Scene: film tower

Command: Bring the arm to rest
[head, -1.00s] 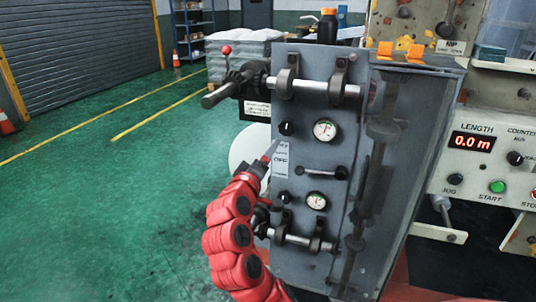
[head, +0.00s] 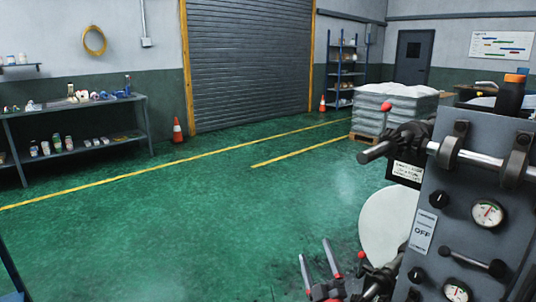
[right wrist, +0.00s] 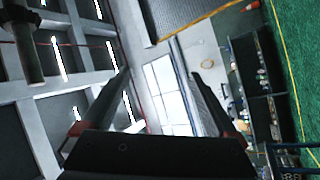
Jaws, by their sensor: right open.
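My right gripper (head: 314,248) shows low in the head view, just left of the grey machine panel (head: 462,232). Its two fingers point up and stand apart with nothing between them. In the right wrist view the same open fingers (right wrist: 150,58) frame a bright window and the ceiling, with no object held. Most of my right arm is outside the head view. My left gripper is not in view.
The panel carries rollers, gauges, knobs and an OFF label (head: 422,232). A black bottle with an orange cap (head: 511,97) stands on top. A wrapped pallet load (head: 393,112), traffic cone (head: 177,130) and shelf table (head: 75,125) stand farther off.

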